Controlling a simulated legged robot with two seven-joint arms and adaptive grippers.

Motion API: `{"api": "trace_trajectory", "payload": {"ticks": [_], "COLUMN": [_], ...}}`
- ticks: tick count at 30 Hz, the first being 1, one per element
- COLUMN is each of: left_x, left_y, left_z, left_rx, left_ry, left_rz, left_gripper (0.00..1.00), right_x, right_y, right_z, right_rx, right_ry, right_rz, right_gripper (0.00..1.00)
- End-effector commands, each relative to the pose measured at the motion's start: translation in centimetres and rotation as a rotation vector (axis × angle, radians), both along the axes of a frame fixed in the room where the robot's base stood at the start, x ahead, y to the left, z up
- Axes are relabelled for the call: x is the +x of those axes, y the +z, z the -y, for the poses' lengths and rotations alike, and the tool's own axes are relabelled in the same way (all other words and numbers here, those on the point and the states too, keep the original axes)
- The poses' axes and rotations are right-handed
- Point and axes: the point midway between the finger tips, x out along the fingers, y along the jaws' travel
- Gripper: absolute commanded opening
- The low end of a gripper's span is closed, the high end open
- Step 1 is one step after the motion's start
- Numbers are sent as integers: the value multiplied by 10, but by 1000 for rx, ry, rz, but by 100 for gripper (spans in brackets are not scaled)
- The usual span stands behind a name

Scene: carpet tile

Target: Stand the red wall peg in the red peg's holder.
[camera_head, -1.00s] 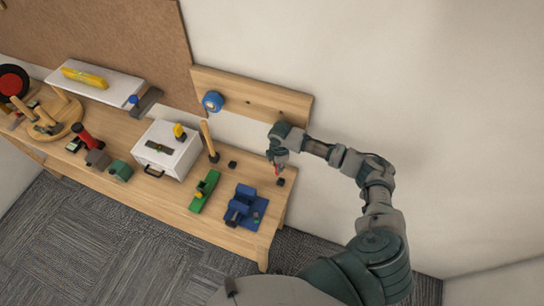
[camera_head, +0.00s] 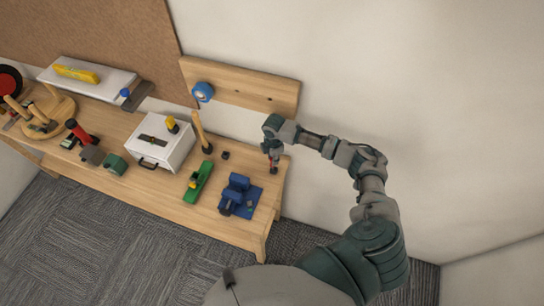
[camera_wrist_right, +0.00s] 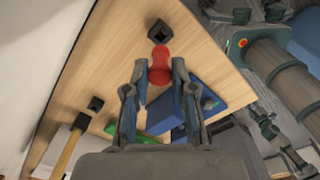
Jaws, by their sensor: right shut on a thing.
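The red wall peg (camera_wrist_right: 160,66) is between the fingertips of my right gripper (camera_wrist_right: 158,75), which is shut on it. In the head view my right gripper (camera_head: 272,150) points down over the bench's right end, with the peg's red (camera_head: 271,159) just below it. A dark square holder (camera_wrist_right: 160,32) with a hole lies just beyond the peg in the wrist view. It also shows below the gripper in the head view (camera_head: 273,171). I cannot tell whether the peg touches it. A second dark holder (camera_head: 225,155) stands to the left. Neither holder shows red.
The wooden bench (camera_head: 235,232) also carries a blue vise (camera_head: 235,188), a green plane (camera_head: 203,176), a wooden-handled tool (camera_head: 200,130) and a white box (camera_head: 172,155). A wooden rail (camera_head: 260,90) with blue tape (camera_head: 203,92) is on the wall behind.

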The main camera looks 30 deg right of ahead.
Motion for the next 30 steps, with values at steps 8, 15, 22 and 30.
{"api": "trace_trajectory", "payload": {"ticks": [8, 15, 22, 30], "left_x": [-14, 1, 0, -1], "left_y": [-8, -12, -9, -9], "left_z": [6, 20, 11, 5], "left_rx": [-6, -24, -13, -6], "left_ry": [-2, -2, -3, -1], "left_rz": [-21, 2, 0, -2], "left_gripper": [40, 40, 40, 40], "right_x": [0, -1, -1, 0], "right_y": [-17, -31, -38, -37], "right_z": [0, -2, -2, -1], "right_rx": [0, -5, -2, 0], "right_ry": [-1, -1, 0, 0], "right_rz": [-1, -5, -5, -1], "right_gripper": [4, 0, 0, 0]}}
